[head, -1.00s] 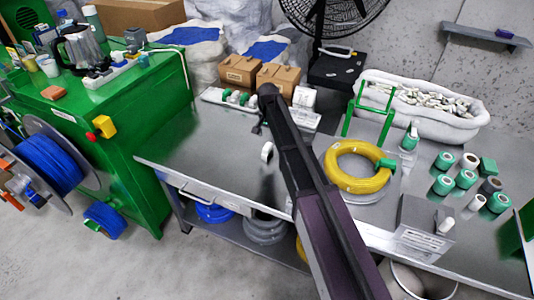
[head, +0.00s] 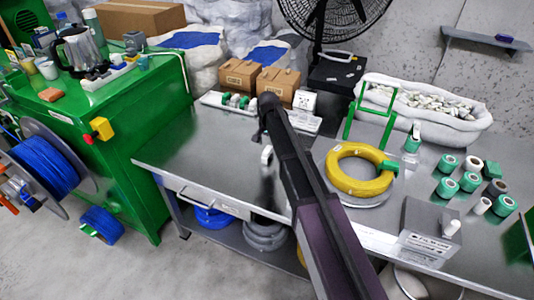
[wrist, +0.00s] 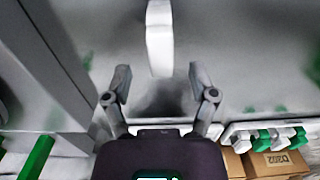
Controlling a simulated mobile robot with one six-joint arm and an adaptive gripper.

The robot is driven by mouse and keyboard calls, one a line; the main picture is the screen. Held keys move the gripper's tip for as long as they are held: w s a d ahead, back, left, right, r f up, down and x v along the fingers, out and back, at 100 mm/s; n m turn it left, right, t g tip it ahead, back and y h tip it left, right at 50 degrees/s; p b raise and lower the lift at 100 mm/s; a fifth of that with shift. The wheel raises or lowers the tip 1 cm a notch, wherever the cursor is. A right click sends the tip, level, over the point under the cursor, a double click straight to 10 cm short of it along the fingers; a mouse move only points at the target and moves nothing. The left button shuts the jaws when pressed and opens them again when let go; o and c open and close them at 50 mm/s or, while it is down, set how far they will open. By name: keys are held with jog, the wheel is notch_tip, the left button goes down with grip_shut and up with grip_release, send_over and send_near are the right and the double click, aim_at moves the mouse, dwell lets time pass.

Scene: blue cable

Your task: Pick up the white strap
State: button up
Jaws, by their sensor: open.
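The white strap (head: 266,154) is on the grey metal table (head: 200,160), just left of my dark arm in the head view. In the wrist view the strap (wrist: 159,40) is a pale upright band running down from the top edge, and its upper part is cut off by the frame. My gripper (wrist: 160,78) is open, with one finger on each side of the strap's lower end. The fingers look apart from the strap. In the head view my arm hides most of the gripper, and I cannot tell its height above the table.
Cardboard boxes (head: 277,84) and a power strip with green plugs (head: 237,103) stand behind the strap. A yellow cable coil (head: 359,170), a green stand (head: 372,118) and several tape rolls (head: 447,163) lie to the right. The table left of the strap is clear.

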aim_at(268, 149)
jog(key=shift+f+b, duration=2.3)
jog(key=shift+f, duration=0.15)
jog(key=c, duration=0.9)
jog(key=shift+c, duration=0.3)
jog(key=shift+r, duration=0.15)
notch_tip(268, 149, up, 3)
jog(key=p, duration=0.3)
jog(key=shift+r+p, duration=0.2)
jog(key=shift+p, duration=0.15)
jog(key=s+d, duration=0.1)
jog(key=s, duration=0.4)
jog(key=s+d+r+p, duration=0.1)
jog(key=s+d, duration=0.1)
jog(key=s, duration=0.3)
jog(key=s+d, duration=0.1)
jog(key=s, duration=0.4)
jog(key=shift+s+d+r, duration=0.15)
jog(key=shift+s+r, duration=0.05)
jog(key=shift+s, duration=0.1)
